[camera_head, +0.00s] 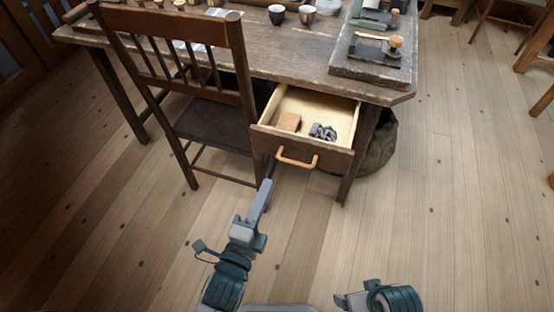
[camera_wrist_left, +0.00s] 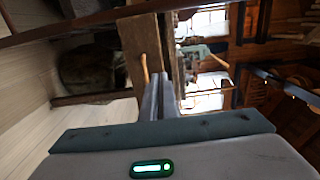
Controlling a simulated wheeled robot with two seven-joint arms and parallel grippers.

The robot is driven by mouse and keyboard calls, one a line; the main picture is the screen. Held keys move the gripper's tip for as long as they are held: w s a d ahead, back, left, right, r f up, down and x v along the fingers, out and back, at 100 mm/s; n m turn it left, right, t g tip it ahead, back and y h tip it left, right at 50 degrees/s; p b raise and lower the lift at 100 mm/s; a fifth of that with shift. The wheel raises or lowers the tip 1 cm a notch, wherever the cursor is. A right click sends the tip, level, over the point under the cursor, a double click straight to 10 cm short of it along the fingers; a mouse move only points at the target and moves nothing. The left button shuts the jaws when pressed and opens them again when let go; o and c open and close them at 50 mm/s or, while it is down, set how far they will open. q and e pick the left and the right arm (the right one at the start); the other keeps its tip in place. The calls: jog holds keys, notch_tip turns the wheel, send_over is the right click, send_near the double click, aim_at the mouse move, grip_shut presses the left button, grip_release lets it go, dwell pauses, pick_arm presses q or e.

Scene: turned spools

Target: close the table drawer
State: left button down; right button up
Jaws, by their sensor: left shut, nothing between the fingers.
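The table drawer (camera_head: 300,157) is pulled out from under the right part of the wooden table (camera_head: 300,66). A wooden block (camera_head: 289,122) and a dark metal-looking cluster (camera_head: 323,132) lie inside it. Its front carries an orange-brown handle (camera_head: 297,161). My left gripper (camera_head: 267,184) is shut and empty, just below and left of the handle in the head view. In the left wrist view its closed fingers (camera_wrist_left: 158,92) point toward the handle (camera_wrist_left: 145,70); I cannot tell if they touch it. At the bottom of the head view, part of my right arm shows; its fingertips are not visible.
A dark wooden chair (camera_head: 213,128) stands left of the drawer, close to it. Cups (camera_head: 307,14) and a tool on a board (camera_head: 372,68) are on the table. A dark sack (camera_head: 380,150) sits behind the right table leg.

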aim_at(286, 139)
pick_arm(q)
jog(key=x, duration=1.4)
pick_arm(e)
jog(key=shift+w+a, duration=0.1)
pick_arm(q)
jog(key=shift+w, duration=0.1)
